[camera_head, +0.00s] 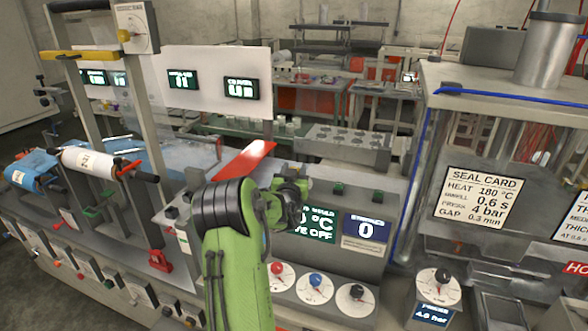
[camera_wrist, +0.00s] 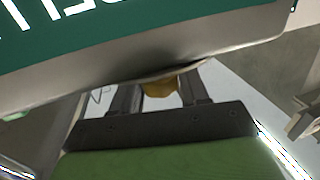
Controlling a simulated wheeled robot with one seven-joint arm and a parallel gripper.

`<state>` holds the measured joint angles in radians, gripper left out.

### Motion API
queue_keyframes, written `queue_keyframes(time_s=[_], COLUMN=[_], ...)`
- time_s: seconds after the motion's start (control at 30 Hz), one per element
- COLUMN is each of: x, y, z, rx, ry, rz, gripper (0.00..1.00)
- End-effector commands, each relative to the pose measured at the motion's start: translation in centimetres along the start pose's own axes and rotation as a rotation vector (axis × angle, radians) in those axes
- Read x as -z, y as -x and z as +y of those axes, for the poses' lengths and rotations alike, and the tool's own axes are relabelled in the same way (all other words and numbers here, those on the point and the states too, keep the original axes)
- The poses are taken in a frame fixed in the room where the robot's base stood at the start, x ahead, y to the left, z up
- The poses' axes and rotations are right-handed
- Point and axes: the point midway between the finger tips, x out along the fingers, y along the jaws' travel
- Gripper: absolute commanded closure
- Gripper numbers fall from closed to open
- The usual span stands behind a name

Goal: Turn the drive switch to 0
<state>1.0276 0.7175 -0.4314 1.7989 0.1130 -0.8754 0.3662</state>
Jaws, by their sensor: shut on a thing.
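My gripper (camera_head: 290,192) is at the middle panel of the machine, with my green arm reaching up to it from below. In the wrist view my gripper (camera_wrist: 163,92) has its two fingers on either side of a yellow knob (camera_wrist: 160,85) and is shut on it. Only a small part of this knob shows between the fingers.
Red (camera_head: 277,268), blue (camera_head: 315,279) and black (camera_head: 357,292) knobs sit on white dials below the panel. A blue display (camera_head: 366,228) reads 0. A red plate (camera_head: 243,160) is just left of my gripper. A sealing machine (camera_head: 500,150) stands at right.

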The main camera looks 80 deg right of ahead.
Motion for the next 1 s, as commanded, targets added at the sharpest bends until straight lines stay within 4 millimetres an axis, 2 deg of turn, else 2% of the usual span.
queue_keyframes(time_s=[0.6, 1.0], x=[-0.44, -0.12], y=[-0.05, -0.04], z=[0.38, 0.21], rx=[0.353, 0.453], ry=[0.005, 0.001], rz=[0.007, 0.001], gripper=[0.86, 0.86])
